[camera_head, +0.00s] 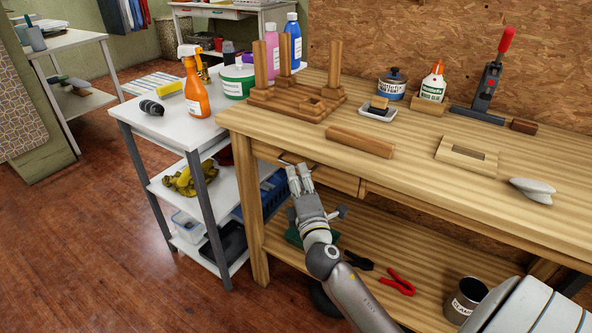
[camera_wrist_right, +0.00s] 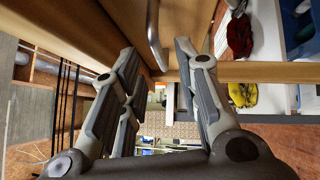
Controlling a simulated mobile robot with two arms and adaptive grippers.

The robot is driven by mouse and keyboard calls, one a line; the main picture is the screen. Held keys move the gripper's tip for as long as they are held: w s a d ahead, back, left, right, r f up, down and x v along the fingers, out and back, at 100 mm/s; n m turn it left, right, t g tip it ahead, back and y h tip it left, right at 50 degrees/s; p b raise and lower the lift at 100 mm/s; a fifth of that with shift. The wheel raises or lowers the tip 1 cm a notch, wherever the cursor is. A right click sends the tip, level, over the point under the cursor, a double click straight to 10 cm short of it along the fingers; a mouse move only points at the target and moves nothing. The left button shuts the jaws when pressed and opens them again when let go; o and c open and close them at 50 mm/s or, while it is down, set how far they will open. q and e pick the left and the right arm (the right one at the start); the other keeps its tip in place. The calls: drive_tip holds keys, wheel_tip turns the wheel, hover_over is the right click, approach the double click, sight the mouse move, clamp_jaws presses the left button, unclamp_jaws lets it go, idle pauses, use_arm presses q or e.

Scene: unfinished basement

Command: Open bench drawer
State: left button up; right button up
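The wooden workbench (camera_head: 435,188) has a drawer (camera_head: 335,179) under the left part of its top. The drawer front looks about flush with the bench; I cannot tell whether it is slightly out. A metal bar handle (camera_head: 288,159) sits on the front. My right gripper (camera_head: 299,172) is just in front of the handle, pointing at it. In the right wrist view the handle (camera_wrist_right: 154,36) shows in the gap between the two spread fingertips (camera_wrist_right: 157,54), with no clear contact. My left gripper is out of view.
A white shelf cart (camera_head: 180,130) with bottles stands close left of the bench. On the bench lie a wooden block (camera_head: 360,141) and a pegged wooden stand (camera_head: 297,99). Red pliers (camera_head: 397,283) and a can (camera_head: 465,299) are on the lower shelf.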

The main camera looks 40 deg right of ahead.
drive_tip(key=shift+x, duration=1.45)
clamp_jaws()
